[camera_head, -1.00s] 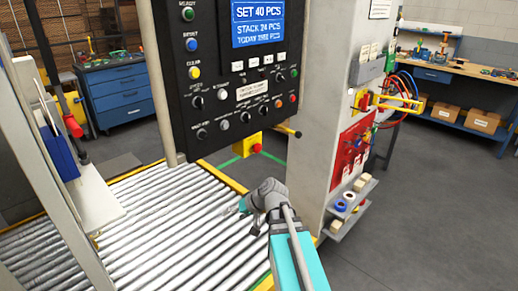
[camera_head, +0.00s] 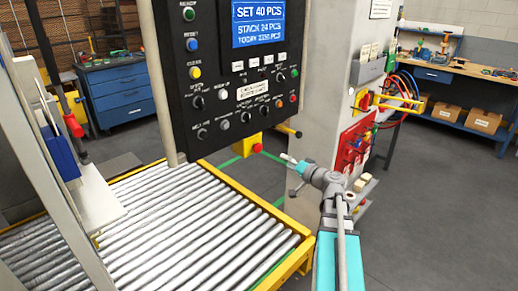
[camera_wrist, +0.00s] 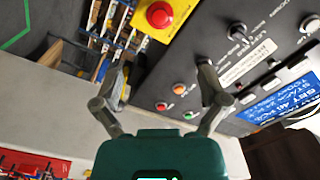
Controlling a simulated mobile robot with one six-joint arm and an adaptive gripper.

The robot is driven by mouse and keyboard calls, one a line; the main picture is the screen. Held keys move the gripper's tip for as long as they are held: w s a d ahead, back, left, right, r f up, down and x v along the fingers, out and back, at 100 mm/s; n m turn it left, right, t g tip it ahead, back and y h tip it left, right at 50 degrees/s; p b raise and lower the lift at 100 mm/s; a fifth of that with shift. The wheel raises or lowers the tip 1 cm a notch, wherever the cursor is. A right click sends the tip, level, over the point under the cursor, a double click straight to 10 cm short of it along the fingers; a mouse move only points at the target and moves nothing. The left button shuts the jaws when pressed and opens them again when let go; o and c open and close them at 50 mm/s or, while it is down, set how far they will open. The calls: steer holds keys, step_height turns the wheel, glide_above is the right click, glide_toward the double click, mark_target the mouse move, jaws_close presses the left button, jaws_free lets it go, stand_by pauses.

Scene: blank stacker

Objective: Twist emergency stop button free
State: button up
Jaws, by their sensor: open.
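The emergency stop button is a red mushroom head on a yellow box (camera_head: 247,146) that hangs below the black control panel (camera_head: 235,90). In the wrist view the red button (camera_wrist: 159,14) shows at the top, beyond the fingertips and a little left of the midline between them. My gripper (camera_head: 290,162) is right of and slightly below the yellow box in the head view, apart from it. In the wrist view my gripper (camera_wrist: 160,80) has its two fingers spread wide with nothing between them. The panel's lower corner with small coloured buttons lies beyond the fingers.
A roller conveyor (camera_head: 190,230) with yellow edge rails lies below the panel. A grey cabinet column (camera_head: 335,60) stands behind and right of my gripper, with a red lockout board (camera_head: 354,145) on it. A black-knobbed yellow lever (camera_head: 288,131) sticks out right of the stop box.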

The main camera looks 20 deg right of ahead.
mark_target(261, 149)
steer(key=shift+w+a, duration=0.1)
steer(key=x, duration=1.3)
steer(key=shift+w+a+f, duration=0.1)
steer(key=shift+w, duration=0.2)
steer(key=c, duration=1.2)
steer(key=shift+o, duration=0.2)
steer(key=shift+m, duration=3)
